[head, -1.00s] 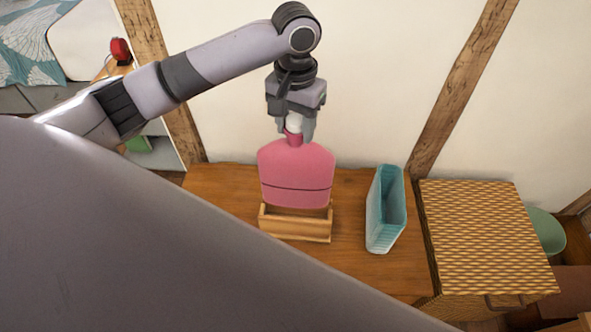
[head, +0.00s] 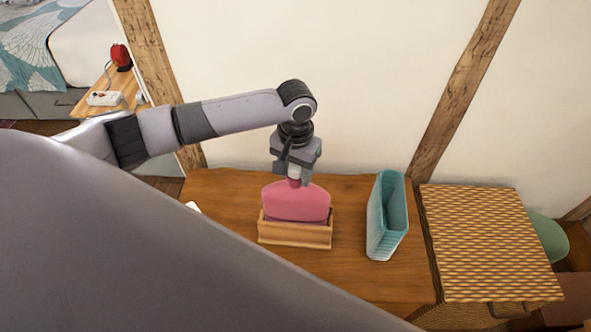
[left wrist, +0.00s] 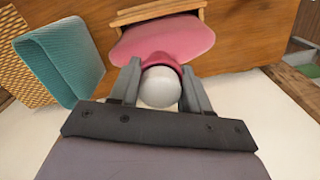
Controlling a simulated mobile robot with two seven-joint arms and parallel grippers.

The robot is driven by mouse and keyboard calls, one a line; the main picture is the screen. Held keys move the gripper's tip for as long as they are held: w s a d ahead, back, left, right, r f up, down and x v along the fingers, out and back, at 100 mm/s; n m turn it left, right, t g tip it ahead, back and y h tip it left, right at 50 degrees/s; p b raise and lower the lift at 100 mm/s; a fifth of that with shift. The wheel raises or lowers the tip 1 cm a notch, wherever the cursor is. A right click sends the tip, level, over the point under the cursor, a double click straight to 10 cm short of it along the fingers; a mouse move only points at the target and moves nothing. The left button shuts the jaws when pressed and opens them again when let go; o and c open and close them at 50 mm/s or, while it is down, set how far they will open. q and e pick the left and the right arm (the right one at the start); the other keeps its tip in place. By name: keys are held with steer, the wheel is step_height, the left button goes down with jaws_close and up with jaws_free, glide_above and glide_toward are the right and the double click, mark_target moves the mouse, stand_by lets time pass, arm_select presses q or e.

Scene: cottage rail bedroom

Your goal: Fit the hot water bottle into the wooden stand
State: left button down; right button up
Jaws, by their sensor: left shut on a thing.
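The pink hot water bottle (head: 296,203) is upright with its lower part inside the wooden stand (head: 295,236). The stand's front wall hides the bottle's bottom, so I cannot tell whether it touches the stand's floor. My left gripper (head: 295,178) is above the bottle and shut on its neck. In the left wrist view, the gripper's fingers (left wrist: 160,92) sit on either side of the white stopper and neck, with the bottle's pink body (left wrist: 165,40) beyond. The stand's edge (left wrist: 155,12) shows at the top there. My right gripper is not in view.
A teal ribbed bin (head: 386,215) stands on the wooden table (head: 345,270) to the right of the stand. A woven-top cabinet (head: 485,240) is further right. A wall is close behind the table. Bare tabletop separates the stand and bin.

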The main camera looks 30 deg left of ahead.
arm_select(q)
steer(key=c, duration=0.5)
jaws_free()
steer(key=shift+f, duration=0.15)
